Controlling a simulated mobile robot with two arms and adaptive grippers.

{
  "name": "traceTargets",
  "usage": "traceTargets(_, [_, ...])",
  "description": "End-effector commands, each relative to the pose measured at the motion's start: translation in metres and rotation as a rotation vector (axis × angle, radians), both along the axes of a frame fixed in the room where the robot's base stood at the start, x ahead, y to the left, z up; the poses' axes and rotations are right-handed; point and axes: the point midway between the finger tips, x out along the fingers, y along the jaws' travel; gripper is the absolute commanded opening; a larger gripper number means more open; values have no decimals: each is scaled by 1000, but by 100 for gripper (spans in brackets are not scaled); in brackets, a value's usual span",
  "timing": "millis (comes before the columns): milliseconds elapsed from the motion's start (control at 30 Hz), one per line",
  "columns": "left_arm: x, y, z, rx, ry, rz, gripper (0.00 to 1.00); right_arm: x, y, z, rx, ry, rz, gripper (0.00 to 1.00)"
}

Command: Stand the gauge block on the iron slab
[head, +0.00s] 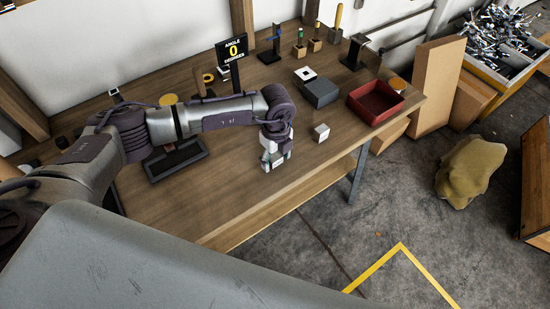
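A small pale cube (321,132), which looks like the gauge block, sits on the wooden bench near its front edge. A dark grey block (321,93), which looks like the iron slab, lies further back on the bench, behind the cube. My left gripper (270,163) points down over the front of the bench, to the left of the pale cube and apart from it. Its fingers are small and pale here, and I cannot tell whether they are open or hold anything. My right gripper is not in view.
A red tray (360,96) stands right of the grey block. A white piece with a dark mark (305,73) lies behind it. A black tray (176,165) is at left, and an angle display (232,50) stands at the back. Bench around the cube is clear.

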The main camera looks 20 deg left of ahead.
Motion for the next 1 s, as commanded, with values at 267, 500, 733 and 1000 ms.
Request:
traceTargets(267, [0, 0, 0, 0, 0, 0, 12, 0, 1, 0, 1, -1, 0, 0])
traceTargets(500, [0, 0, 1, -1, -1, 0, 0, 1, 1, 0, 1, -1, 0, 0])
traceTargets(733, [1, 0, 10, -2, -3, 0, 0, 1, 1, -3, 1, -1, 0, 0])
traceTargets(1000, [2, -17, 48, -4, -4, -6, 0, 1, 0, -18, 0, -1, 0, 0])
